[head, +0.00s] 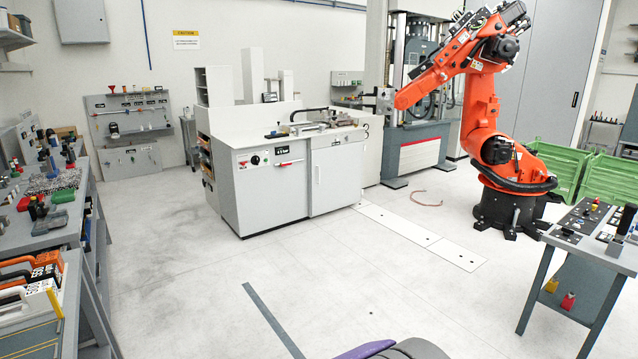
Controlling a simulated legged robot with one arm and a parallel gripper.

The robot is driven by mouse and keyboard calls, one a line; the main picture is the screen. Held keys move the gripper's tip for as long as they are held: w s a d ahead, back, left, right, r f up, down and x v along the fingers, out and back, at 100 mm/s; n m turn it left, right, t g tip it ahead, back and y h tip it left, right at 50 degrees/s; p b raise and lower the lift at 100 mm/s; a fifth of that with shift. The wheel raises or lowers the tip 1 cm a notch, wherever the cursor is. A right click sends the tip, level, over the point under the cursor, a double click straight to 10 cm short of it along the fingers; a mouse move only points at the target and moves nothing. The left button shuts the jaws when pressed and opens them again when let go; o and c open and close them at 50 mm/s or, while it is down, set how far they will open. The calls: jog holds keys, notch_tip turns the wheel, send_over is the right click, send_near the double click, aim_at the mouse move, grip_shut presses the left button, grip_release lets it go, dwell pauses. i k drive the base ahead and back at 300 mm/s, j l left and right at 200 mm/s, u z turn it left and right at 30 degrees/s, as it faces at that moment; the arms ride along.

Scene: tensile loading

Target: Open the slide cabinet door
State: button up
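A white-grey cabinet bench (265,205) stands in the middle distance. That panel appears closed. The left front panel carries a black knob, red markings and labels. A tall grey door panel (545,75) with a small dark handle (575,99) stands at the back right and also looks closed. I cannot tell from this view which one is the slide cabinet door. My gripper is not in view.
An orange industrial arm (480,100) stands right of the bench, before a testing machine (418,152). Green crates (603,184) are behind it. Cluttered workbenches line the left (85,300) and right (606,257).

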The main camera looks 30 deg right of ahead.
aim_at(337, 170)
jog(key=i+l+z, duration=0.55)
jog(key=i, duration=0.25)
jog(key=i+l+z, duration=0.3)
jog(key=i, duration=0.9)
jog(key=i+z, duration=0.3)
jog(key=i, duration=3.25)
jog(key=i+u, duration=0.2)
jog(key=i, duration=0.35)
jog(key=i+l+u, duration=0.25)
jog(key=i, duration=0.25)
jog(key=i+l+u, duration=0.2)
jog(key=i, duration=0.35)
jog(key=i+l+u, duration=0.25)
jog(key=i, duration=0.25)
jog(key=l, duration=0.15)
